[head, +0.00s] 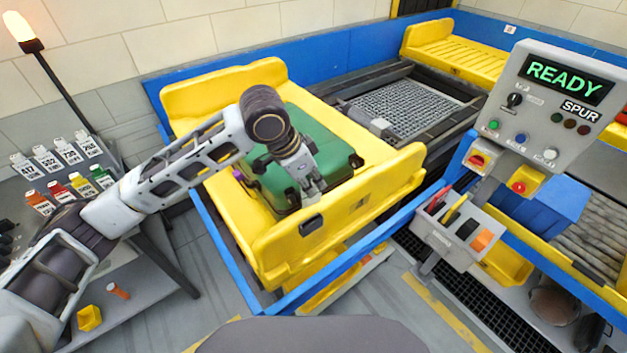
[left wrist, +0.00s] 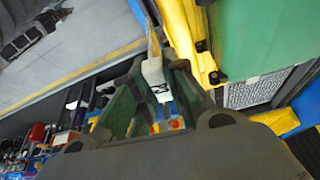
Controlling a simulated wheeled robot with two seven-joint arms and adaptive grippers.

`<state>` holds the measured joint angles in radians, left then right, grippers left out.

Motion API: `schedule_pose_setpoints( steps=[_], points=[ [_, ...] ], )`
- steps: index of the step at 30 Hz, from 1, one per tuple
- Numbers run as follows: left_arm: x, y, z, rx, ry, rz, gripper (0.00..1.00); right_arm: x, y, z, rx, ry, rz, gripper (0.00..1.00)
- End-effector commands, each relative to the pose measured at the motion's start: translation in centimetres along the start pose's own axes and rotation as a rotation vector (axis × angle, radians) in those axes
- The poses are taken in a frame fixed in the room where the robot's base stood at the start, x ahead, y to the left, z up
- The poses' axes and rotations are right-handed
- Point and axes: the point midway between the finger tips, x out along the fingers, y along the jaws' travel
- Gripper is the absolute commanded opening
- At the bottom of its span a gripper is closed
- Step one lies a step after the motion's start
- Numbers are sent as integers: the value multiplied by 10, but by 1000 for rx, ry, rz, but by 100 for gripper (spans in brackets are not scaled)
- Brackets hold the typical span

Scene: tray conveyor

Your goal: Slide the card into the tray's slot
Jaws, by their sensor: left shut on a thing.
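The large yellow tray (head: 385,185) holds a green suitcase (head: 330,135) in the head view. A small dark holder, seemingly the slot (head: 311,225), sits on the tray's near wall. My left gripper (head: 316,188) is over the suitcase's near edge, just above and behind that holder, pointing down. In the left wrist view, the left gripper (left wrist: 152,78) is shut on a thin pale piece, seemingly the card (left wrist: 152,70), seen nearly edge-on. In the head view the gripper hides the card. Whether the card touches the tray cannot be told. My right gripper is not in view.
A side table at left carries white numbered tags (head: 45,160) and coloured tags (head: 80,183). A control box (head: 560,90) reading READY stands at right, above a grey bin (head: 458,230) of tools. Blue rails (head: 235,270) edge the conveyor; an empty mesh bed (head: 405,108) lies behind.

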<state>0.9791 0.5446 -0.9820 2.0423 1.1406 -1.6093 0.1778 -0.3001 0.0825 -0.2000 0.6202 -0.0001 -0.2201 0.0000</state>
Motion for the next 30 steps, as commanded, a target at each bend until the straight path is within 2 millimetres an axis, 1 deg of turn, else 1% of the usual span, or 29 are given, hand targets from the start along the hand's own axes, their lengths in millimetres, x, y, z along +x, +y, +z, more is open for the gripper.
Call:
schedule_pose_setpoints(
  steps=[10, 26, 30],
  points=[
    [0, 0, 3, -113, 1, -46, 0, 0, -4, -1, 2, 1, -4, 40],
    [0, 0, 3, -121, 1, -48, 0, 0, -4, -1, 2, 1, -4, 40],
    [4, 0, 4, -121, 0, -48, 0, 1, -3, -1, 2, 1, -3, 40]
  ],
)
